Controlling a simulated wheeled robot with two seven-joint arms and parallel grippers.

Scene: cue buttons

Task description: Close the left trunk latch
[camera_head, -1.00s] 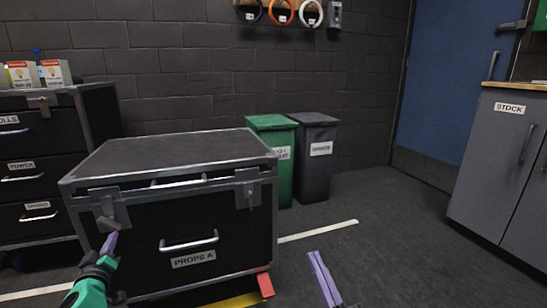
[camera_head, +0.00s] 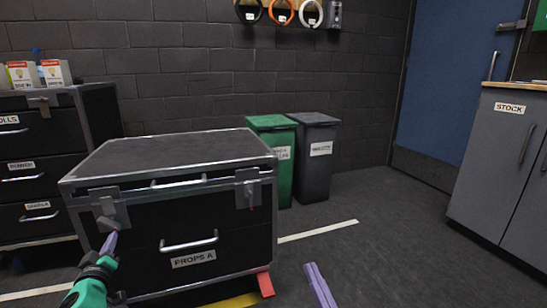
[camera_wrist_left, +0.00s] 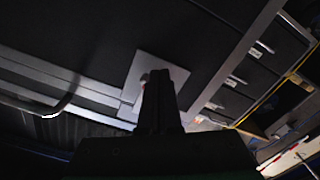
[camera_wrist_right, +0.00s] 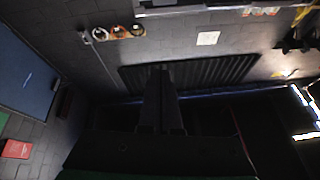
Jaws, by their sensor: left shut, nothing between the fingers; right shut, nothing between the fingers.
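The black trunk (camera_head: 190,208) labelled PROPS A stands at the left, with metal edges and a lid sitting on top. Its left latch (camera_head: 111,213) is a grey plate at the front left corner; a tab sticks out at its lower part. My left gripper (camera_head: 111,241) is shut and empty, its tip just below that tab; I cannot tell if they touch. In the left wrist view the fingers (camera_wrist_left: 160,78) overlap the latch plate (camera_wrist_left: 152,72). The right latch (camera_head: 248,190) is at the front right corner.
A drawer cabinet (camera_head: 50,160) stands left of the trunk. A green bin (camera_head: 284,165) and a grey bin (camera_head: 316,165) stand behind its right side. A grey STOCK cupboard (camera_head: 505,165) is at the far right. The floor (camera_head: 400,240) between is clear.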

